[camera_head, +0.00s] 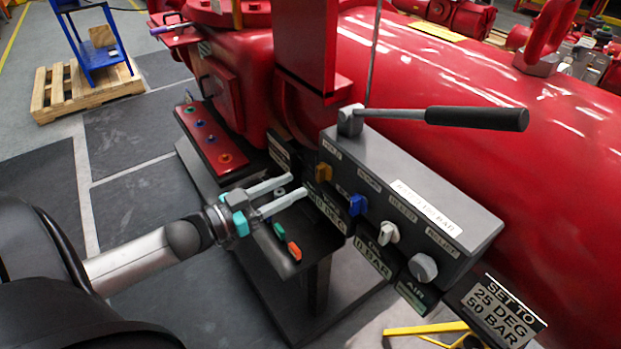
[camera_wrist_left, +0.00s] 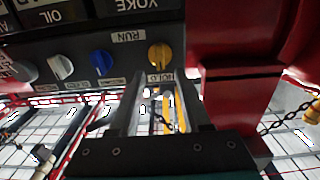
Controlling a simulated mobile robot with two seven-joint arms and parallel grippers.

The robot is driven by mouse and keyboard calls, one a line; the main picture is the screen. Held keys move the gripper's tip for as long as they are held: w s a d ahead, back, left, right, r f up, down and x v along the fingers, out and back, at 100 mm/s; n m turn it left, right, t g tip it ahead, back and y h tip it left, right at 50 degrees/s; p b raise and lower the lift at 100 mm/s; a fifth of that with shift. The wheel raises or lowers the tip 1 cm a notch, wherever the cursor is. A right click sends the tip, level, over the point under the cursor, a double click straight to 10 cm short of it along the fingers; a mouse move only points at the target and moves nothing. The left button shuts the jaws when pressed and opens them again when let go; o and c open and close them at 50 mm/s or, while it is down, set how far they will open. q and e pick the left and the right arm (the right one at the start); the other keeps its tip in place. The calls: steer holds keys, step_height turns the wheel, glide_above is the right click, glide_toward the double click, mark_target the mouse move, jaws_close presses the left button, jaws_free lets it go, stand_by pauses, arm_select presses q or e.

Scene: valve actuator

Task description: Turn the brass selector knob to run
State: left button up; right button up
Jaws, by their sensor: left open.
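The brass selector knob (camera_head: 323,173) is the yellow-orange knob at the left end of the grey control box's front. It also shows in the left wrist view (camera_wrist_left: 160,56), close to a RUN label (camera_wrist_left: 129,37) and a HOLD label (camera_wrist_left: 160,77). Which label it points at I cannot tell. My left gripper (camera_head: 297,186) is open, its two pale fingers reaching toward the knob from the left. In the wrist view its fingers (camera_wrist_left: 162,98) stand just below the knob, with nothing between them and no clear contact. My right gripper is not in view.
A blue knob (camera_head: 358,205), a white knob (camera_head: 388,233) and a grey knob (camera_head: 423,268) follow along the grey box (camera_head: 430,190). A black-handled lever (camera_head: 476,118) lies above it. A dark shelf (camera_head: 262,226) with small coloured parts sits below my fingers. Red pipework stands behind.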

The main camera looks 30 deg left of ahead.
mark_target(317, 174)
arm_select(q)
steer(key=shift+b+x, duration=0.5)
steer(key=shift+x, duration=2.45)
steer(key=shift+c, duration=0.2)
jaws_close()
